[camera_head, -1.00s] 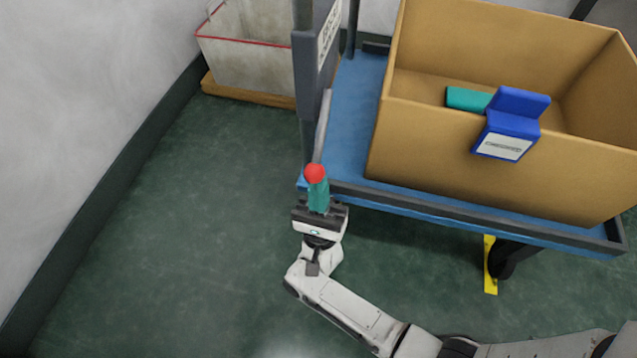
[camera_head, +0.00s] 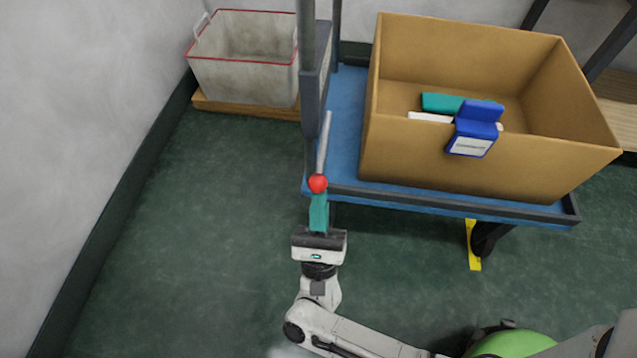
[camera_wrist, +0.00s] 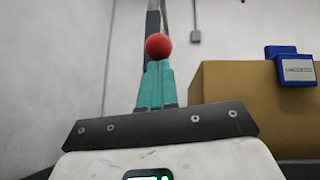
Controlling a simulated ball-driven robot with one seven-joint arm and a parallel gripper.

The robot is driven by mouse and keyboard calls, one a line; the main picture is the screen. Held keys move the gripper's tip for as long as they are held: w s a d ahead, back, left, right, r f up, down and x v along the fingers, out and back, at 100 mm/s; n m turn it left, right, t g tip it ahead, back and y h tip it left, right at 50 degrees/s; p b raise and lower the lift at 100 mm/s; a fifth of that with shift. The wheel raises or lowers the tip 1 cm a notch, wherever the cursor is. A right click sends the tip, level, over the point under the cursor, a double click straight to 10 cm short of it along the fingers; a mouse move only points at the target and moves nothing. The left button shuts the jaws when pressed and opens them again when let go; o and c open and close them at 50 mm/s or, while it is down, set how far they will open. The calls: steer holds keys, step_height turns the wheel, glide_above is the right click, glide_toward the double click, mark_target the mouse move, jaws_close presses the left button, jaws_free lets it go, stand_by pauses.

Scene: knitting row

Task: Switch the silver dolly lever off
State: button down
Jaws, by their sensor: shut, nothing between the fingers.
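The silver dolly lever (camera_head: 324,143) is a thin metal rod with a red ball knob (camera_head: 317,183) at its lower end. It stands at the left front corner of the blue dolly (camera_head: 346,95). My gripper (camera_head: 318,196) has teal fingers, closed together and empty, with their tips right at the near side of the knob. In the wrist view the knob (camera_wrist: 159,46) is just beyond the fingertips (camera_wrist: 157,64) and hides most of the rod. I cannot tell whether the tips touch it.
A large brown box (camera_head: 440,165) with blue and teal items stands on the dolly, right of the lever. A grey bin with a red rim (camera_head: 245,75) sits on a wooden base at the back left. The green floor (camera_head: 190,230) left of my gripper is clear.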

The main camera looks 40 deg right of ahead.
step_height(320, 180, up, 7)
steer(key=s+a+m+g+y+p, duration=0.1)
steer(key=s+a+g+y+p, duration=0.1)
steer(key=p, duration=0.4)
steer(key=shift+a+g, duration=0.3)
steer(key=shift+g, duration=0.4)
steer(key=shift+r, duration=0.1)
